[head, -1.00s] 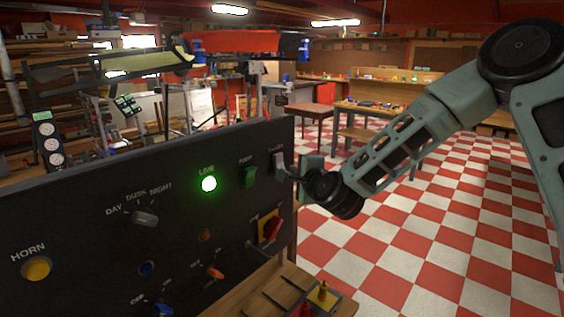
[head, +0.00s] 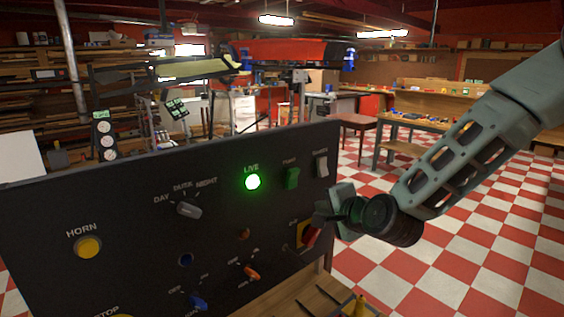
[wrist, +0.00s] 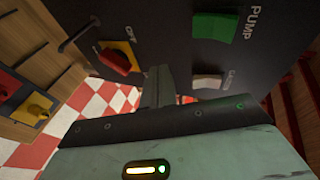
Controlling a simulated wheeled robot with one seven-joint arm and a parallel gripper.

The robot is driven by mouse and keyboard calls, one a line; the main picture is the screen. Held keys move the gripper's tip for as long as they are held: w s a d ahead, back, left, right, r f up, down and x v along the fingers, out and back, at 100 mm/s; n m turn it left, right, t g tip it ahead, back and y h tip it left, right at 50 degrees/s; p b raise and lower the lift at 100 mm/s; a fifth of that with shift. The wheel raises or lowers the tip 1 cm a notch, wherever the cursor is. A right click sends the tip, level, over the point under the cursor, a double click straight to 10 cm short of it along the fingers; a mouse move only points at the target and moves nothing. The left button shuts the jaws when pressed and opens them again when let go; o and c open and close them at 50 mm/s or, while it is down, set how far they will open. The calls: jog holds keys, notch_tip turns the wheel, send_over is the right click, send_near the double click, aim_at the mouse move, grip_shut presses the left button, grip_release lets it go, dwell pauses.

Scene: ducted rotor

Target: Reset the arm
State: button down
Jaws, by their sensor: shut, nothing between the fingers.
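My gripper (head: 322,212) is at the right edge of the black control panel (head: 120,210), its fingers close together with nothing between them. In the head view it sits just above and right of a red knob (head: 311,234) on a yellow plate, and below a white rocker switch (head: 321,167). In the wrist view the shut fingers (wrist: 158,85) point at the panel between the red knob (wrist: 118,58) and the white switch (wrist: 207,81). I cannot tell whether they touch the panel. My forearm reaches in from the right.
The panel also has a lit green LIVE lamp (head: 252,181), a green PUMP switch (head: 292,178), a grey selector (head: 189,209) and a yellow HORN button (head: 88,247). A wooden ledge (head: 290,295) lies below. Checkered floor (head: 480,240) is open at right.

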jog(key=s+a+f+n+g+b, duration=0.1)
jog(key=s+a+f+n+g, duration=0.25)
jog(key=s+n, duration=0.4)
jog(key=s+a+f+n+g+b, duration=0.25)
jog(key=s+n+g, duration=0.25)
jog(key=s, duration=0.6)
jog(key=s+d+n+g+h, duration=0.2)
jog(key=s+d+n, duration=0.1)
jog(key=s, duration=0.5)
jog(key=s+d+n+g+h+b, duration=0.1)
jog(key=s+d+n+g+h, duration=0.1)
jog(key=s, duration=0.7)
jog(key=shift+d+f+n, duration=0.2)
jog(key=shift+d+n, duration=0.5)
jog(key=shift+n, duration=0.55)
